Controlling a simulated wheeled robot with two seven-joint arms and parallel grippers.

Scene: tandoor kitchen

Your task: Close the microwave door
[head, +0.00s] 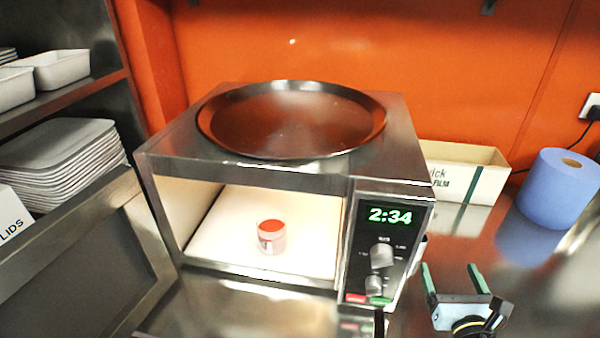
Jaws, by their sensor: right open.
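The steel microwave (390,180) stands on the counter with its cavity open to view. Its door (75,275), a dark panel in a steel frame, is swung wide open to the left and is partly cut off by the picture's edge. A small tub with a red-orange top (272,238) stands on the white cavity floor. My right gripper (451,272) is at the lower right, to the right of the control panel. Its two green-tipped fingers are apart with nothing between them. It is well away from the door. My left gripper is not in view.
A wide dark round pan (292,120) rests on top of the microwave. A film box (462,172) and a blue paper roll (555,188) stand on the counter to the right. Stacked white trays (62,160) fill the left shelf. Steel counter (240,312) before the microwave looks clear.

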